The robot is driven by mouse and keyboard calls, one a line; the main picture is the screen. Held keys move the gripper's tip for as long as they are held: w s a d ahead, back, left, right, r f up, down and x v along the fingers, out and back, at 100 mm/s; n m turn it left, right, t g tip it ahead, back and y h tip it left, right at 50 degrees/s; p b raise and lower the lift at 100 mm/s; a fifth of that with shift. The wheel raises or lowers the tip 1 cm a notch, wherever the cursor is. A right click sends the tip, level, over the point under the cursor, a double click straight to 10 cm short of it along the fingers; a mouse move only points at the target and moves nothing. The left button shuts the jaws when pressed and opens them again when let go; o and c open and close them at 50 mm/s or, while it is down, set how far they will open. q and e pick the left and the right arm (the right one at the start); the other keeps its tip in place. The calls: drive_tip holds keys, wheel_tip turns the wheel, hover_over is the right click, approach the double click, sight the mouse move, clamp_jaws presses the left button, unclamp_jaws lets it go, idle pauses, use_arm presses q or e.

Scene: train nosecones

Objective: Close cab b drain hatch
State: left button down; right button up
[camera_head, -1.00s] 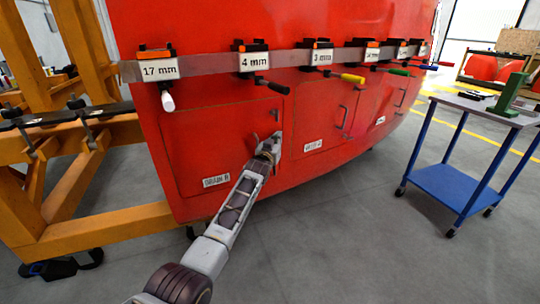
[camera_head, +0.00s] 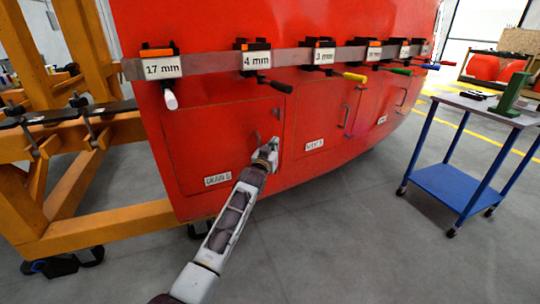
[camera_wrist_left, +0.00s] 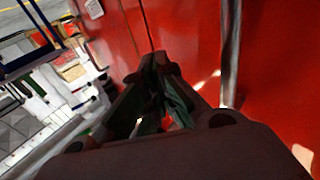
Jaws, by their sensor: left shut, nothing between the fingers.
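The drain hatch (camera_head: 205,140) is a square red panel low on the red nosecone, with a white label (camera_head: 217,180) that seems to read DRAIN and a blurred letter. It looks about flush with the shell; a small gap cannot be ruled out. My left gripper (camera_head: 272,145) is shut and empty at the hatch's right edge, by its small handle, and partly covers that spot. Whether it touches is unclear. In the left wrist view, the shut fingers (camera_wrist_left: 160,72) point at red panels with a dark seam (camera_wrist_left: 148,28) just ahead. My right gripper is not in view.
A second hatch (camera_head: 322,117) with a handle is just right of the drain hatch. A clamped metal strip (camera_head: 210,65) with size labels and coloured handles runs above. An orange frame (camera_head: 100,225) stands left, a blue cart (camera_head: 455,185) right. Floor between is clear.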

use_arm(q)
drive_tip(key=v, duration=0.6)
drive_tip(key=shift+s, duration=0.2)
drive_tip(key=shift+d, duration=0.1)
drive_tip(key=shift+f, duration=0.1)
idle(0.5)
